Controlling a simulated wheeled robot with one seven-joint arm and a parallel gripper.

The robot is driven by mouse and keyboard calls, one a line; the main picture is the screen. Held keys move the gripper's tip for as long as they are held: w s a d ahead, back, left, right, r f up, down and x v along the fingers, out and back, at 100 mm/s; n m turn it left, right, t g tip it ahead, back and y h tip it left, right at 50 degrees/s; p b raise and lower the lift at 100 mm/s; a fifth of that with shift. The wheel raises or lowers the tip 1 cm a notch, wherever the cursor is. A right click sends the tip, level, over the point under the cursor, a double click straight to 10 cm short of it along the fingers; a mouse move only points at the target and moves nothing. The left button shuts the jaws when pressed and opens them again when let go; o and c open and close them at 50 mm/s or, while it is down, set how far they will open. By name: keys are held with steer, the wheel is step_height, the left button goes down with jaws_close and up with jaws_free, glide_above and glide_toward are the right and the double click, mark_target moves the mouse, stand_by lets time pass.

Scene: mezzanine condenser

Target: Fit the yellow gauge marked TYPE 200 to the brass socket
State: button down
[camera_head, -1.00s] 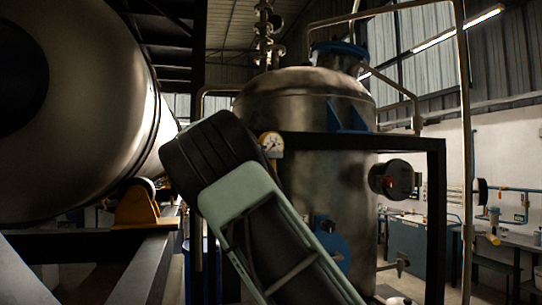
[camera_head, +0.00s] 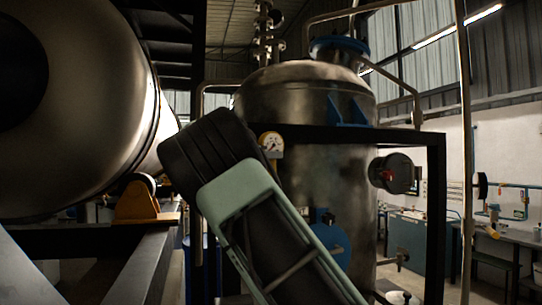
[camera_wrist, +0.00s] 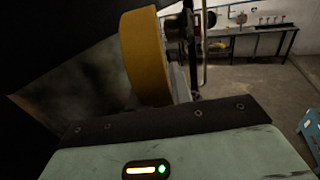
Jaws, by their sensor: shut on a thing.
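A yellow gauge with a round white dial and dark needle (camera_head: 271,143) shows just right of my arm's dark end in the head view. Its printed mark is too small to read. In the wrist view the yellow gauge's rim (camera_wrist: 146,58) stands edge-on above my gripper (camera_wrist: 178,88), which is shut on the gauge. The dial face is turned away there, and the contact is mostly hidden. In the head view my arm's end covers most of my gripper. I cannot make out the brass socket in either view.
A large metal vessel (camera_head: 300,92) stands behind the gauge, with a black frame (camera_head: 437,200) before it. A big horizontal tank (camera_head: 85,110) fills the left. A dark round fitting with a red part (camera_head: 392,175) juts out at right. Benches (camera_head: 500,240) line the far wall.

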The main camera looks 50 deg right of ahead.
steer(key=shift+f, duration=0.3)
steer(key=c, duration=1.2)
jaws_free()
steer(key=shift+o, duration=0.2)
steer(key=shift+f, duration=0.1)
steer(key=shift+a, duration=0.15)
steer(key=shift+w+a+b, duration=0.15)
steer(key=shift+a+b, duration=0.15)
steer(key=shift+b, duration=0.15)
steer(key=w+a+b, duration=0.3)
steer(key=a+b, duration=0.2)
steer(key=a, duration=1.1)
steer(key=shift+a, duration=0.15)
steer(key=shift+w, duration=0.1)
